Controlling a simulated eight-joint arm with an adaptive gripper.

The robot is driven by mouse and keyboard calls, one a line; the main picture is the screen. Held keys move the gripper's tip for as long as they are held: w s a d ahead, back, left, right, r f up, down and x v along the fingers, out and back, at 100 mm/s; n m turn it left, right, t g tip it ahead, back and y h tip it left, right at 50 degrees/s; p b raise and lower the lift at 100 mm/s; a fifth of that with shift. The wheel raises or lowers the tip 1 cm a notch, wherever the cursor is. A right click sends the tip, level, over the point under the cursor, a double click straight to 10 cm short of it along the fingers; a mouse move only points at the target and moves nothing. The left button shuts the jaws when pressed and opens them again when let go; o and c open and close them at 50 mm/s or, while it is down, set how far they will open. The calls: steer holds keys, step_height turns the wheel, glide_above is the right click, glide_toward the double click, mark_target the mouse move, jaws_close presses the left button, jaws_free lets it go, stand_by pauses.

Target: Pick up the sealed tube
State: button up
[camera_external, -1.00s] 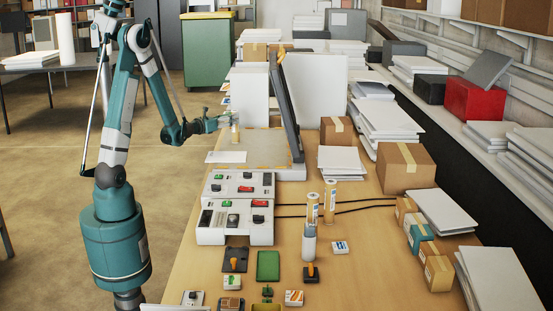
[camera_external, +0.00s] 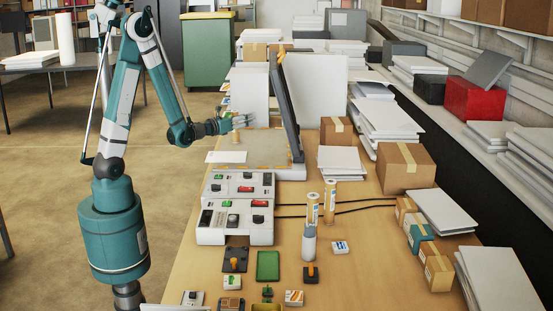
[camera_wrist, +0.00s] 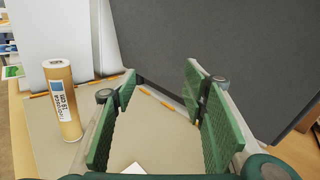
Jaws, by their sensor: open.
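A tan cardboard tube (camera_wrist: 62,99) with a white printed label stands upright on the laminator's flat bed in the wrist view, at the left. Its top looks closed. In the external view only its lower part (camera_external: 236,138) shows below my gripper, which hides the top. My gripper (camera_external: 246,120) is over the bed, beside the tube. In the wrist view my gripper (camera_wrist: 157,88) is open, with nothing between its green pads; the tube is outside the left finger, apart from it in the picture.
The raised dark lid (camera_external: 287,105) stands just right of my gripper and fills much of the wrist view. White boxes (camera_external: 254,95) stand behind the bed. Two other labelled tubes (camera_external: 330,202) stand nearer the front, beside control boxes (camera_external: 235,222).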

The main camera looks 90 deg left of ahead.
steer(key=w+d+f+m+t+h+b, duration=0.1)
steer(key=w+d+f+m+h+b, duration=0.15)
steer(key=w+d, duration=0.65)
steer(key=w+d+f+m+t+h+b, duration=0.1)
steer(key=w+d+f+m+t+h, duration=0.2)
steer(key=d, duration=1)
steer(key=w+d+f+m+h+b, duration=0.1)
steer(key=w+d+h+b, duration=0.15)
steer(key=w+d, duration=0.7)
steer(key=m+h+b, duration=0.5)
steer(key=m+h, duration=0.2)
steer(key=h, duration=0.2)
glide_toward(313, 207)
steer(key=shift+w+a+f, duration=0.35)
steer(key=shift+w+a, duration=0.05)
steer(key=shift+w, duration=0.15)
steer(key=shift+w+a+f, duration=0.3)
steer(key=shift+w+a, duration=0.1)
steer(key=shift+w, duration=0.15)
steer(key=shift+x, duration=1.3)
steer(key=shift+w, duration=0.1)
steer(key=shift+b+x, duration=0.65)
steer(key=shift+x, duration=1.85)
steer(key=shift+r, duration=0.15)
